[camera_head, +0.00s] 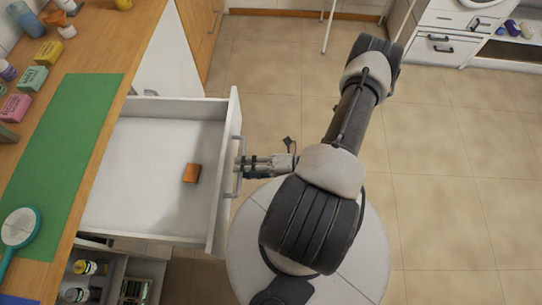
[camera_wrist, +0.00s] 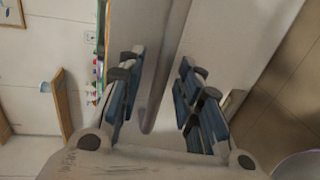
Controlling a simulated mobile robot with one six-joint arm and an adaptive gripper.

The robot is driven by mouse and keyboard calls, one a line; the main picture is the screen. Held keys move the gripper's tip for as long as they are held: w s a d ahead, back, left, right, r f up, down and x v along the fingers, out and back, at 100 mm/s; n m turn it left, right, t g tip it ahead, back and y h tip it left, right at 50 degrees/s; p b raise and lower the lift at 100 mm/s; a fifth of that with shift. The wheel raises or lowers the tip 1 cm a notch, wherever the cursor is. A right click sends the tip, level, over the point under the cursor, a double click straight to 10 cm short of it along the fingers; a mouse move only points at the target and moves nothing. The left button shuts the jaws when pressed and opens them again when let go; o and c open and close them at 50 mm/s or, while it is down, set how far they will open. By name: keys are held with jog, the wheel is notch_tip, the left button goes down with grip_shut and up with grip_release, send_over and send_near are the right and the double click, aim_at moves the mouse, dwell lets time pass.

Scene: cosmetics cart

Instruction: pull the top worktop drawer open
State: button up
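The top worktop drawer (camera_head: 150,172) is white and stands pulled well out from under the wooden worktop (camera_head: 100,97). My gripper (camera_head: 246,164) is at this handle from the outer side. In the wrist view the handle bar (camera_wrist: 163,75) runs between the two blue-padded fingers (camera_wrist: 163,82). The fingers are apart, with gaps showing beside the bar. Whether a fingertip touches the bar is not clear.
A green mat (camera_head: 65,150), a teal round-headed item (camera_head: 19,228), and several bottles and small boxes are on the worktop. An open lower compartment (camera_head: 135,268) holds jars. Tiled floor (camera_head: 450,210) is clear to the right. A white cabinet (camera_head: 440,45) stands at the far right.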

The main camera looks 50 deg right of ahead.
jog(key=v, duration=1)
jog(key=shift+f, duration=0.1)
